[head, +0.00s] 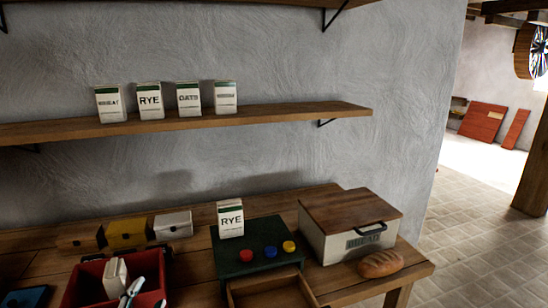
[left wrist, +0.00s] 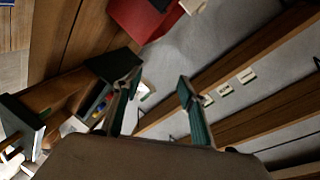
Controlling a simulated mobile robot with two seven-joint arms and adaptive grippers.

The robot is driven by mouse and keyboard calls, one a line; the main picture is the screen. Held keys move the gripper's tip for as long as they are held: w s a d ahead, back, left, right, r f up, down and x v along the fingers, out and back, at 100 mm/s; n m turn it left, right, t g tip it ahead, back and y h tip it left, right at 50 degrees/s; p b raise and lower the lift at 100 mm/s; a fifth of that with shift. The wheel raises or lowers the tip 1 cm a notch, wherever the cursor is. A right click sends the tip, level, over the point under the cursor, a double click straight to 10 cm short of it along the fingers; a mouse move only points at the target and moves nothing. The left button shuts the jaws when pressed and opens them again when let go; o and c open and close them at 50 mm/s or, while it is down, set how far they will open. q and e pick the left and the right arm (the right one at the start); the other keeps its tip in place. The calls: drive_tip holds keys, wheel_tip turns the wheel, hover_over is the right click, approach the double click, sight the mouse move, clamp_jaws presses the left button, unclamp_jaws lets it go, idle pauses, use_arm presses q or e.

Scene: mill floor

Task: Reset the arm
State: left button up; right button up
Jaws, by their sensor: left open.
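The red crate also shows at the top of the left wrist view (left wrist: 145,18). Most of the left arm is out of the head view. My right gripper is not in view.
A RYE packet (head: 231,219) stands on the dark green button box (head: 228,262), above an open drawer (head: 270,292). A bread box (head: 328,242) and loaf (head: 381,263) are at right. Small boxes (head: 127,233) line the back. Several packets stand on the shelf (head: 290,115).

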use_arm(q)
drive_tip(key=s+a+f+n+g+y, duration=0.1)
drive_tip(key=s+a+f+g, duration=0.35)
drive_tip(key=s+f, duration=0.35)
drive_tip(key=s+a+f+n+g+y, duration=0.15)
drive_tip(key=s+a+f+g, duration=0.3)
drive_tip(key=s+f, duration=0.45)
drive_tip(key=d+f+n+t+h+b, duration=0.1)
drive_tip(key=d+f+t+h+b, duration=0.1)
drive_tip(key=d+f, duration=0.6)
drive_tip(key=d+f+n+t+h+b, duration=0.2)
drive_tip(key=d+f+h+b, duration=0.3)
drive_tip(key=f, duration=1)
drive_tip(key=d+b, duration=0.1)
drive_tip(key=d, duration=0.2)
drive_tip(key=shift+w, duration=0.35)
drive_tip(key=shift+h, duration=0.25)
